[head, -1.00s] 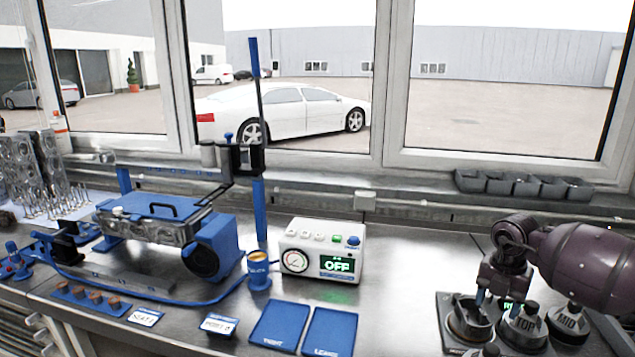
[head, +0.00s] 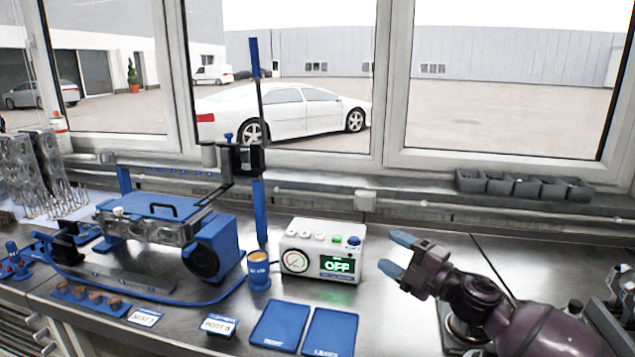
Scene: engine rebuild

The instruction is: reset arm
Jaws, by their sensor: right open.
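My right gripper (head: 396,260) is in the lower right of the head view, raised above the steel bench. Its two blue-tipped fingers are spread apart and point left, toward the white control box. Nothing is between the fingers. My right arm reaches in from the lower right corner and covers most of the dark round stations labelled earlier. My left gripper does not show.
The white control box (head: 322,250) with a gauge and an "OFF" display stands left of the gripper. Two blue trays (head: 329,333) lie in front of it. A blue engine fixture (head: 165,235) fills the left bench. Grey bins (head: 523,186) line the windowsill.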

